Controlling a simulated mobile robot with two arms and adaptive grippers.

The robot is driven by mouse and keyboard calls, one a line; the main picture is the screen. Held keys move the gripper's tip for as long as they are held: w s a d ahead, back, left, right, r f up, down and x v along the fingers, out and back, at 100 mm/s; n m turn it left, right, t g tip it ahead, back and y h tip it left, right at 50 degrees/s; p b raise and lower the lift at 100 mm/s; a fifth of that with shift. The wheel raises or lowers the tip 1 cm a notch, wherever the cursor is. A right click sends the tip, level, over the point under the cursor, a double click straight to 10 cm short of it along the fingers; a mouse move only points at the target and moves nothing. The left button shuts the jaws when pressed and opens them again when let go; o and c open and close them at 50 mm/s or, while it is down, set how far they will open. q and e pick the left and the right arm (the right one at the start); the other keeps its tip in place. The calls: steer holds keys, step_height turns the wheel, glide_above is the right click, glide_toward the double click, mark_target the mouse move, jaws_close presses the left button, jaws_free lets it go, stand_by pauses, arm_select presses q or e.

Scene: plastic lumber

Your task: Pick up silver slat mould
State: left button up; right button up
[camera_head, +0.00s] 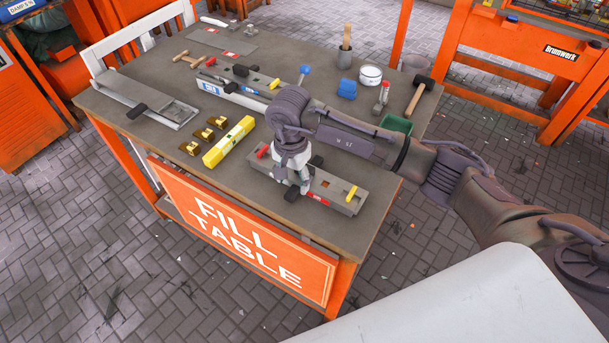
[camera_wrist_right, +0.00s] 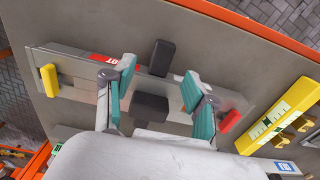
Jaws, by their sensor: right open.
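The silver slat mould (camera_head: 332,190) lies flat near the table's front right edge, with a red tab at its left end, a yellow tab at its right end and a red label. In the wrist view the mould (camera_wrist_right: 78,85) runs across below my gripper, with black blocks at its middle. My right gripper (camera_head: 294,180) points down over the mould's left-middle part. Its teal-padded fingers are apart in the wrist view (camera_wrist_right: 160,85), with the mould's middle between them. Whether the fingers touch the mould I cannot tell. My left gripper is not in view.
A yellow level (camera_head: 229,142) and several small brass-coloured pieces (camera_head: 204,135) lie left of the mould. A blue-labelled mould (camera_head: 235,92) lies behind.

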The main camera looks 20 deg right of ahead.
mark_target(293, 189)
steer(key=shift+f+p, duration=0.6)
steer(key=shift+f, duration=1.4)
jaws_close()
steer(key=shift+w+r, duration=0.1)
steer(key=shift+w, duration=0.1)
